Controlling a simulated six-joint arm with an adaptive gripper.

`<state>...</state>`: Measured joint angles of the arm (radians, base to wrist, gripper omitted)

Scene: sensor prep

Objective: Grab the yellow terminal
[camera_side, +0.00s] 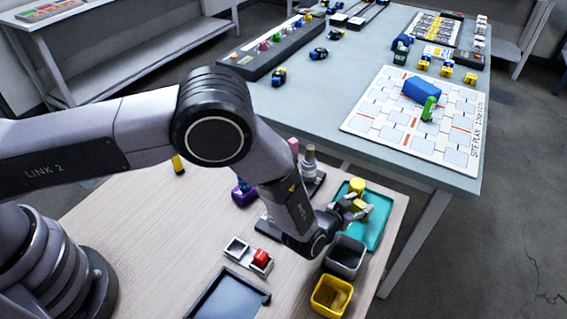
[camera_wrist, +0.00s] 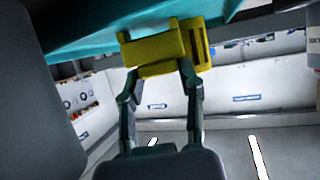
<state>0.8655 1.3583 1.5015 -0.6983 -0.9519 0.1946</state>
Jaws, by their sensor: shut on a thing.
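The yellow terminal (camera_wrist: 155,50) is between the two fingertips of my gripper (camera_wrist: 158,72) in the wrist view, and the jaws are shut on it. A yellow part with dark slots (camera_wrist: 197,42) adjoins it on the right; I cannot tell whether they are one piece. In the side view, my gripper (camera_side: 350,208) is at the teal tray (camera_side: 376,226), with yellow (camera_side: 361,208) at its fingers. Another yellow shape (camera_side: 357,185) shows just behind. Whether the terminal touches the tray is unclear.
A grey bin (camera_side: 345,257) and a yellow bin (camera_side: 331,296) stand just in front of the tray. A white holder with a red block (camera_side: 261,257) and a dark tray (camera_side: 228,300) lie to the left. Bottles (camera_side: 309,162) stand behind my forearm.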

